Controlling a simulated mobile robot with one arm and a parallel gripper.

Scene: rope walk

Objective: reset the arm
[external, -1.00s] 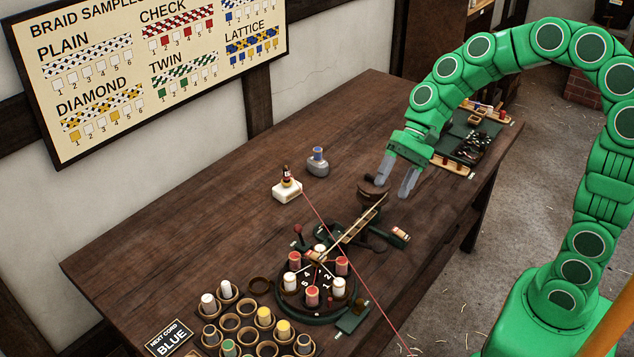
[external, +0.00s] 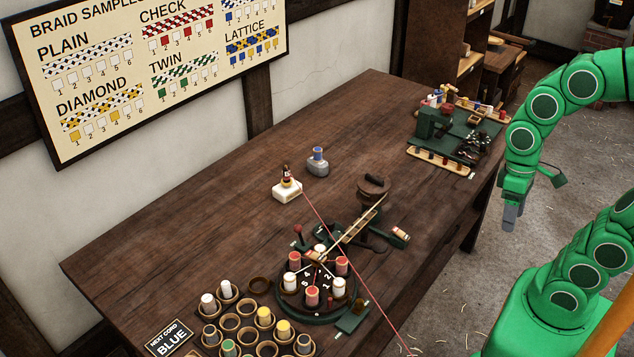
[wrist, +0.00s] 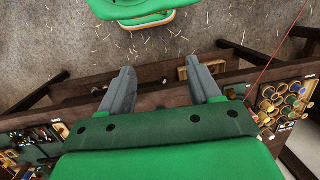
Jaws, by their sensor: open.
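My green arm has its gripper (external: 512,214) off the right edge of the dark wooden table (external: 225,190), pointing down over the floor. In the wrist view my gripper (wrist: 163,84) shows two grey fingers set wide apart with nothing between them. The floor and the table's edge lie beyond them. In the external view the fingers partly overlap each other.
A braiding machine with red and white bobbins (external: 312,297) stands at the table's front, with a red cord (external: 352,265) running across it. A cup rack (external: 229,322) is at front left. A green bench fixture (external: 432,122) sits at the far end.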

